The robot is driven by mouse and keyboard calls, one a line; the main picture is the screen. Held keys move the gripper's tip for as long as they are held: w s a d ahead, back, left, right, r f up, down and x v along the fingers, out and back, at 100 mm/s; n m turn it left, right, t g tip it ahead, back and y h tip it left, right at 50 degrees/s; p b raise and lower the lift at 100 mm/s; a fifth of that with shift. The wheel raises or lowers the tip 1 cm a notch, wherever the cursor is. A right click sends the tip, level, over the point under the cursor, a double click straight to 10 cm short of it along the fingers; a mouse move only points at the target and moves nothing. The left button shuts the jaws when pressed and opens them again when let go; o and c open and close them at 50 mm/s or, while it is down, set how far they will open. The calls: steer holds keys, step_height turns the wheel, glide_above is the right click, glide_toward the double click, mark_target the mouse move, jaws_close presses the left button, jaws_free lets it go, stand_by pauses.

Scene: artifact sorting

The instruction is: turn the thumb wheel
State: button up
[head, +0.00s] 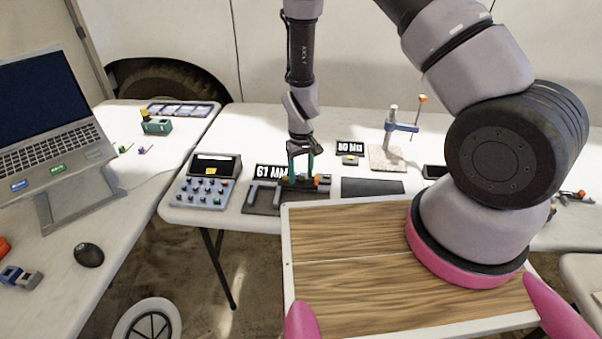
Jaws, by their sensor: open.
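A dark caliper-like device (265,194) lies on the white table beside the "61 MM" sign (270,171). It has grey upright jaws at its left and an orange round part (323,182), which looks like the thumb wheel, at its right end. My gripper (301,180) points down over the device's right part, just left of this orange part. Its two teal fingers are apart, with a gap between them. The fingers hide part of the device. I cannot tell whether they touch it.
A grey button console (207,183) stands left of the device. A dark mat (372,187), an "80 MM" sign (350,148) and a stand with a blue clamp (400,127) are to the right. A laptop (48,140) stands on the left table. My wood-topped base fills the front.

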mark_target(301, 178)
jaws_close()
steer(key=shift+m, duration=1.4)
jaws_free()
steer(key=shift+r, duration=0.1)
step_height(301, 178, up, 11)
steer(key=shift+f, duration=0.2)
